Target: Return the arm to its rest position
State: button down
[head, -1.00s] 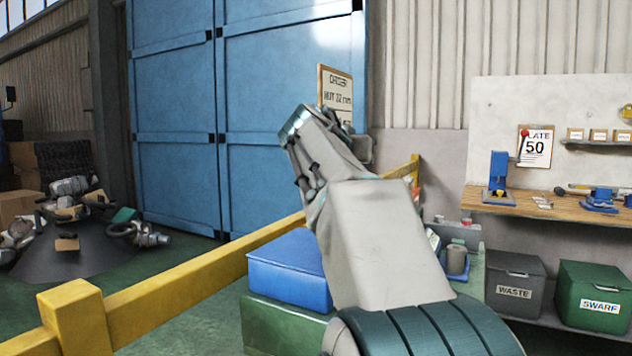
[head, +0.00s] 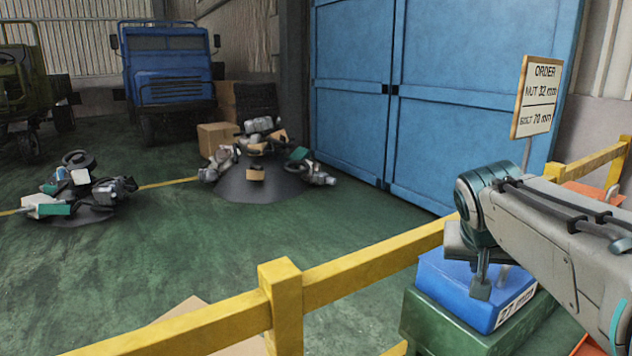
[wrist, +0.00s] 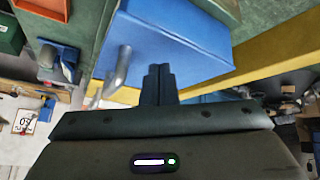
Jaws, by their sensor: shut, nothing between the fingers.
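My arm comes in from the right edge of the head view, and its wrist bends downward at its end. My gripper (head: 481,289) hangs low in front of a blue box (head: 455,283), partly covering it. In the wrist view my gripper (wrist: 159,68) has its two dark fingers together with nothing between them. The same blue box (wrist: 170,38) is just beyond the fingertips there. I cannot tell whether the fingers touch it.
The blue box stands on a green block (head: 425,325). A yellow rail (head: 375,262) crosses in front. An order sign (head: 537,97) stands behind my arm. Heaps of parts (head: 262,160) and a blue truck (head: 168,75) lie beyond. The green floor (head: 220,240) beyond the rail is largely open.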

jog(key=s+a+f+n+g+y+p, duration=0.1)
jog(key=s+a+f+n+y+p, duration=0.1)
jog(key=s+a+p, duration=0.2)
jog(key=s+a+f+n+g+y+p, duration=0.2)
jog(key=s+a+f+p, duration=0.1)
jog(key=s+a, duration=0.5)
jog(key=shift+s+a+f+p, duration=0.2)
jog(key=shift+s+f+p, duration=0.1)
jog(key=shift+s+p, duration=0.75)
jog(key=shift+s, duration=0.1)
